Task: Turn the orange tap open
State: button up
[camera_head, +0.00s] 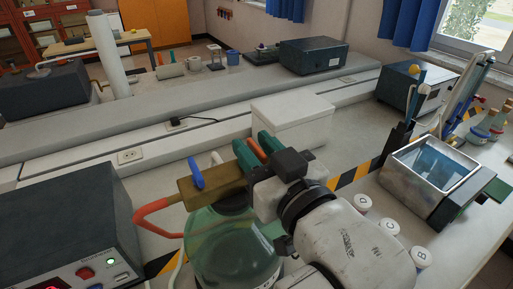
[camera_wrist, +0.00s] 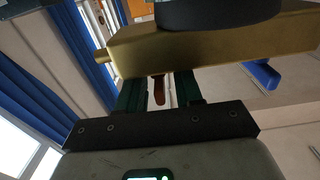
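A brass manifold block (camera_head: 213,191) sits above a large greenish glass bottle (camera_head: 235,250). A blue lever (camera_head: 195,173) stands on the block, and a red-orange hose (camera_head: 150,218) leaves its left end. The orange tap handle (camera_head: 256,149) shows between the green fingers of my gripper (camera_head: 256,150), at the block's right end. In the wrist view the orange handle (camera_wrist: 158,90) lies between my open fingers (camera_wrist: 158,92), with a gap visible on both sides. The brass block (camera_wrist: 210,45) spans just beyond the fingertips, and the blue lever (camera_wrist: 262,75) is at right.
A white box (camera_head: 292,122) stands just behind my gripper. A dark instrument with buttons (camera_head: 70,235) is at left. A metal water bath (camera_head: 432,175) and several white-capped jars (camera_head: 391,228) stand at right. A striped black-yellow edge (camera_head: 355,178) crosses the bench.

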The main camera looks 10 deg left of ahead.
grip_shut()
dwell(0.3)
